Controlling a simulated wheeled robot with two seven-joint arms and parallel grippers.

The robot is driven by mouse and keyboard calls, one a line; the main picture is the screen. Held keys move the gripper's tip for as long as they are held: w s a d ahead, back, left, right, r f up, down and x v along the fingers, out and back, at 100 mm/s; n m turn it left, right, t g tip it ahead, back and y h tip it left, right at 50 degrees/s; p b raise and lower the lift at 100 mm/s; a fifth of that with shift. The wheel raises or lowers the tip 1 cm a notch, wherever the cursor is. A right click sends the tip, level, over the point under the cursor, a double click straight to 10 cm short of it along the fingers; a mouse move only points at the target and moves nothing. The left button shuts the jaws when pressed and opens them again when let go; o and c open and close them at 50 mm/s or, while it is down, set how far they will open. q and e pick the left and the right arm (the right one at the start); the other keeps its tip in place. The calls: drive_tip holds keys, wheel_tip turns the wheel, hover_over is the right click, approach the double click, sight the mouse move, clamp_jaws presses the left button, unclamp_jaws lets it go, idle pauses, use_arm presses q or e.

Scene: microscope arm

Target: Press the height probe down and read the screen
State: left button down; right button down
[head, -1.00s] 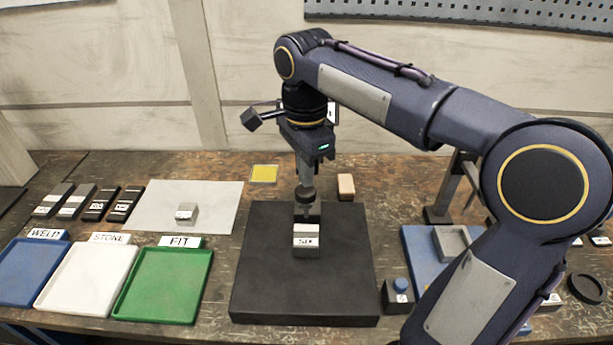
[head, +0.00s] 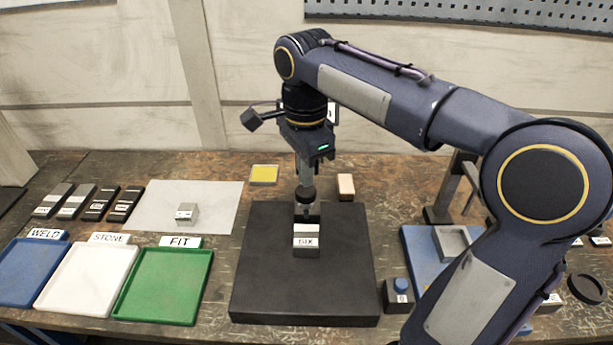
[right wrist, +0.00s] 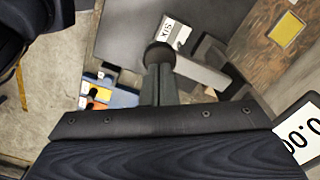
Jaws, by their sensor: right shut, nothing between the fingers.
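My right gripper (head: 304,178) points down over the black plate (head: 255,285), its fingers shut with nothing between them. Its fingertips (right wrist: 160,75) are at the round dark knob of the height probe (right wrist: 158,53) in the right wrist view; whether they touch cannot be told. The probe's knob (head: 306,196) also shows in the head view, just behind a grey block labelled SIX (head: 306,241). The block sits on the plate. The screen (right wrist: 300,130) is cut off at the right wrist view's edge; only part of a reading, "0.0", shows. My left gripper is out of view.
Blue (head: 32,298), white (head: 50,302) and green (head: 190,315) trays stand at the left. A small block (head: 187,213) lies on a pale sheet (head: 225,200). A button box (head: 398,296) and blue fixture (head: 420,262) are at the right, partly behind my right arm.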

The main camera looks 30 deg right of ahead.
sight(306, 190)
drive_tip(key=shift+f, duration=0.1)
drive_tip(key=shift+f+b, duration=2.45)
drive_tip(key=shift+f, duration=1.2)
drive_tip(key=shift+r, duration=0.2)
wheel_tip(306, 190, up, 8)
drive_tip(key=p, duration=0.7)
drive_tip(key=shift+f+p, duration=0.2)
drive_tip(key=shift+p, duration=0.2)
wheel_tip(306, 190, up, 8)
drive_tip(key=shift+f, duration=0.15)
